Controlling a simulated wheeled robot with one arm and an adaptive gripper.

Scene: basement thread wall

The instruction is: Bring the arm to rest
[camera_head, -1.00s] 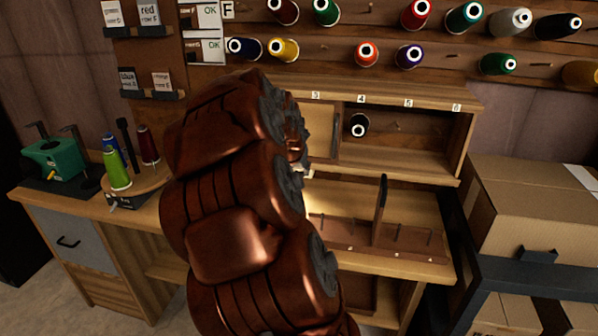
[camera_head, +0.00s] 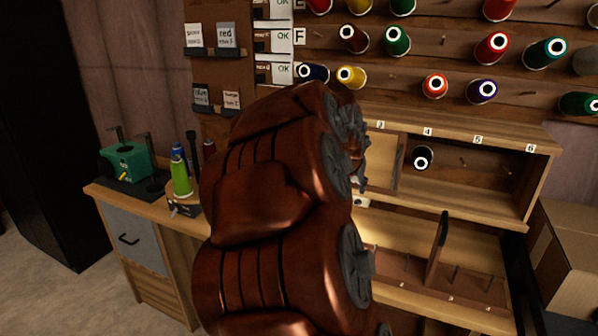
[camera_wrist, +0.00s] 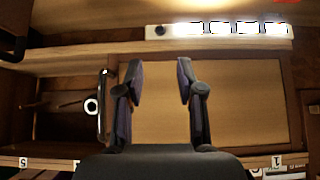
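My copper-coloured arm (camera_head: 275,210) fills the middle of the head view, bent upright in front of the workbench. It hides most of my gripper there; only a small grey part shows at its right edge. In the wrist view my gripper (camera_wrist: 160,70) is open, with its two dark fingers apart and nothing between them. Behind the fingers is a plain wooden sliding panel (camera_wrist: 230,105) of the cubby shelf. I cannot tell how close the fingertips are to it.
A dark spool (camera_head: 422,158) lies in the open cubby. The thread wall with several spools, such as a red one (camera_head: 491,48), rises behind. A green device (camera_head: 125,163) and a green spool (camera_head: 181,178) stand on the left bench. Cardboard boxes (camera_head: 570,250) are at right. Floor shows at lower left.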

